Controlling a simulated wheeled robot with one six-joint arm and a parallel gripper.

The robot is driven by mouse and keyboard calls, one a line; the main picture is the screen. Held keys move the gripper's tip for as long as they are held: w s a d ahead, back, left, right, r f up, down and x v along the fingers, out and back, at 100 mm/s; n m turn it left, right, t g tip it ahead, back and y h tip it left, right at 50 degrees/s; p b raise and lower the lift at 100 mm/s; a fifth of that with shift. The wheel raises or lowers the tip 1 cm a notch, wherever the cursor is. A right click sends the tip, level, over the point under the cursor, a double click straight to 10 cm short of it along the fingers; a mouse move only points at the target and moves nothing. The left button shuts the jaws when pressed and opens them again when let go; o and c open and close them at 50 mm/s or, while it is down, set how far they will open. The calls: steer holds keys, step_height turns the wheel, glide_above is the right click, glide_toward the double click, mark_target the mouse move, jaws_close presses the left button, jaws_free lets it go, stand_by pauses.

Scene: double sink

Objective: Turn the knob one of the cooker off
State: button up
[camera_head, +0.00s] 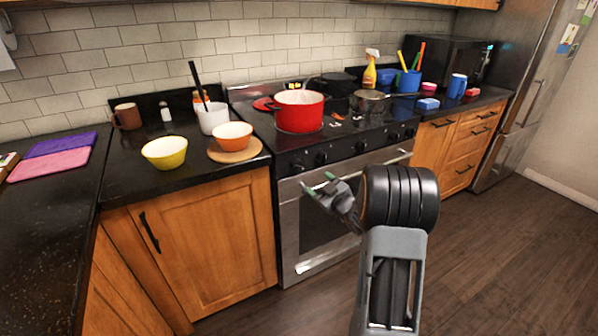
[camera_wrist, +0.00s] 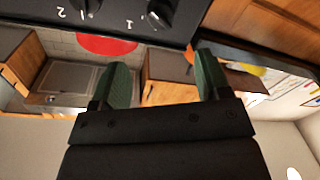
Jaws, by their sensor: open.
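The cooker (camera_head: 345,195) is a steel range with a black front panel carrying a row of dark knobs. Knob one (camera_head: 297,168) is the leftmost on the panel in the head view. In the wrist view, knob one (camera_wrist: 158,12) is at the top edge, partly cut off, beside a printed "1"; its exact setting is hard to tell. My gripper (camera_head: 320,182) is open and empty, in front of the cooker's left part and apart from the knob. In the wrist view my gripper's green fingertips (camera_wrist: 164,75) are spread, below the panel and short of the knobs.
Another knob (camera_wrist: 88,8) sits beside knob one. A red pot (camera_head: 299,112) and a pan (camera_head: 368,103) stand on the cooktop. An orange bowl (camera_head: 232,135) on a wooden board and a yellow bowl (camera_head: 165,152) stand on the left counter. The floor in front is clear.

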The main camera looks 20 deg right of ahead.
mark_target(300, 167)
steer(key=w, duration=0.3)
steer(key=w+a, duration=0.1)
steer(key=w, duration=0.2)
steer(key=w+a, duration=0.1)
steer(key=w, duration=0.3)
steer(key=shift+w, duration=0.1)
steer(key=shift+w+f, duration=0.15)
steer(key=shift+w, duration=0.7)
steer(key=shift+a, duration=0.2)
steer(key=c, duration=0.9)
